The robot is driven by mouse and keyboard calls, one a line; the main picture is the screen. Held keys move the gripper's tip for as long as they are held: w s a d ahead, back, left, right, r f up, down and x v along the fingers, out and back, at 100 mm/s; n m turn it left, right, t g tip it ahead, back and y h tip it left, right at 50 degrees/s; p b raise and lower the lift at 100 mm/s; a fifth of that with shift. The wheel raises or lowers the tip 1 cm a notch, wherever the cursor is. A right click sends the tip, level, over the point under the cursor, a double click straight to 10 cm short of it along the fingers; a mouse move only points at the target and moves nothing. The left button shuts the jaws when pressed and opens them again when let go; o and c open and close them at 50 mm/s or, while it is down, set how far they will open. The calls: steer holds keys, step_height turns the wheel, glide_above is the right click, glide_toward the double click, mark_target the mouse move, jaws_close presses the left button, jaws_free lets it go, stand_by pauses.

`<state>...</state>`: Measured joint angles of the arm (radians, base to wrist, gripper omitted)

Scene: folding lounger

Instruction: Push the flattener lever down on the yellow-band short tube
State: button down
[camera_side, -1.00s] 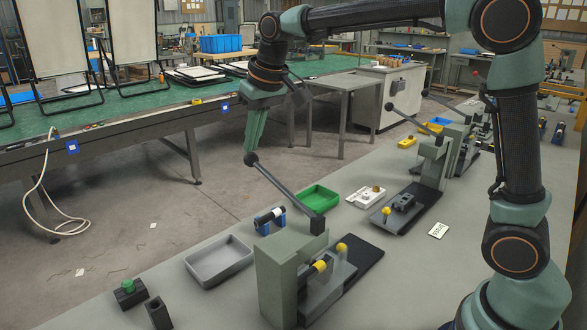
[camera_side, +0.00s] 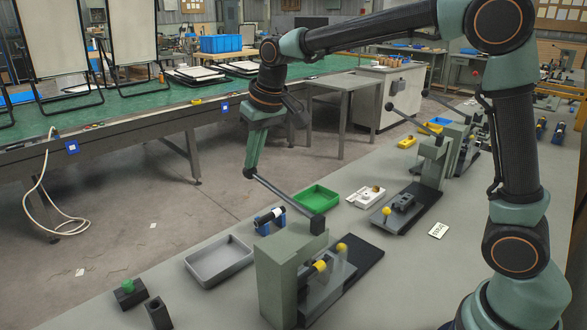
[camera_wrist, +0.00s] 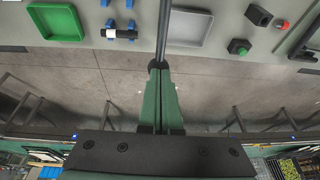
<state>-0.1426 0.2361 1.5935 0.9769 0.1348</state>
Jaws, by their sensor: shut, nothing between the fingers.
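The flattener (camera_side: 275,275) stands at the front of the bench. A short tube with a yellow band (camera_side: 319,266) sits in it beside its upright; part of the tube is hidden. The flattener lever (camera_side: 285,196) slopes up and left from the press head to a dark round knob (camera_side: 249,173). My gripper (camera_side: 249,169) is shut and empty, pointing down, its fingertips at the knob and apparently touching it from above. In the wrist view the shut fingertips (camera_wrist: 160,73) meet the knob (camera_wrist: 158,66), with the lever rod (camera_wrist: 164,33) running away from them.
A grey tray (camera_side: 192,265), a green tray (camera_side: 301,197) and a blue holder with a dark tube (camera_side: 268,220) lie near the flattener. A green button (camera_side: 128,286) is front left. A second press (camera_side: 440,165) with a raised lever stands farther back.

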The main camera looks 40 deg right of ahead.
mark_target(256, 173)
steer(key=shift+w+f, duration=0.1)
steer(key=shift+f, duration=3.05)
steer(key=shift+s+r, duration=0.2)
steer(key=shift+r, duration=4.9)
step_height(256, 173, up, 7)
steer(key=shift+s, duration=0.15)
